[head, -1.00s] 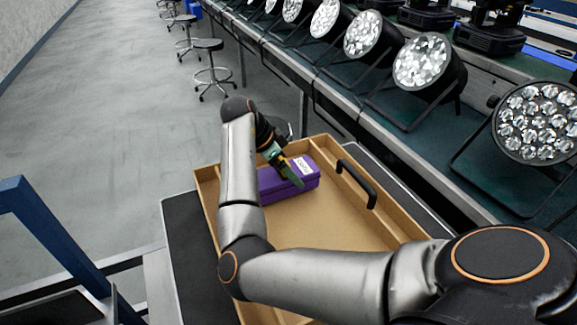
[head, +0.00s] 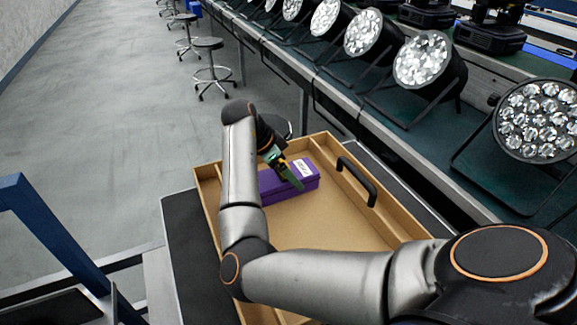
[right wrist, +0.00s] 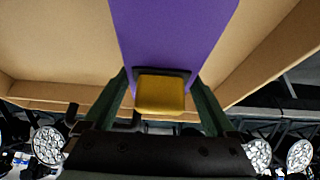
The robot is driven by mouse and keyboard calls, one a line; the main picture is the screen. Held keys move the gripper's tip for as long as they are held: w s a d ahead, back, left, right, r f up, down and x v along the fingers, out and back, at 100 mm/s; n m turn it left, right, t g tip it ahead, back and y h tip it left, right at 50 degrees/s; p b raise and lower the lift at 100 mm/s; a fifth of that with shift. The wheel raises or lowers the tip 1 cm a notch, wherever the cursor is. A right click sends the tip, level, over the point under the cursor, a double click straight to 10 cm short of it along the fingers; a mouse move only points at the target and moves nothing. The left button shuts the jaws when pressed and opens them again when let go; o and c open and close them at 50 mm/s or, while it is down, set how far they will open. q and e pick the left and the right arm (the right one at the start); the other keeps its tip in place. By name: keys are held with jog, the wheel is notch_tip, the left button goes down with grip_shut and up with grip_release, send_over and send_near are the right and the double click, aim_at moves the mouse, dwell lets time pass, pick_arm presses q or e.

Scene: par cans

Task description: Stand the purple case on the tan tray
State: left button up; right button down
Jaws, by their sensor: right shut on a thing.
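The purple case (head: 297,188) is a long box with a white label on top. It lies flat in the head view, inside or just above the tan tray (head: 330,222), near its far left part. My right gripper (head: 294,178) is over the case and shut on it. In the right wrist view, the purple case (right wrist: 172,35) runs between the two green fingers (right wrist: 163,100), with a yellow block at its near end. I cannot tell whether the case touches the tray floor. My left gripper is out of view.
The tray has raised walls, a narrow side compartment and a black handle (head: 357,182) at its right. A bench with several stage lights (head: 422,62) runs along the right. A stool (head: 209,68) stands on the open floor beyond.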

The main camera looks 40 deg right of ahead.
grip_release()
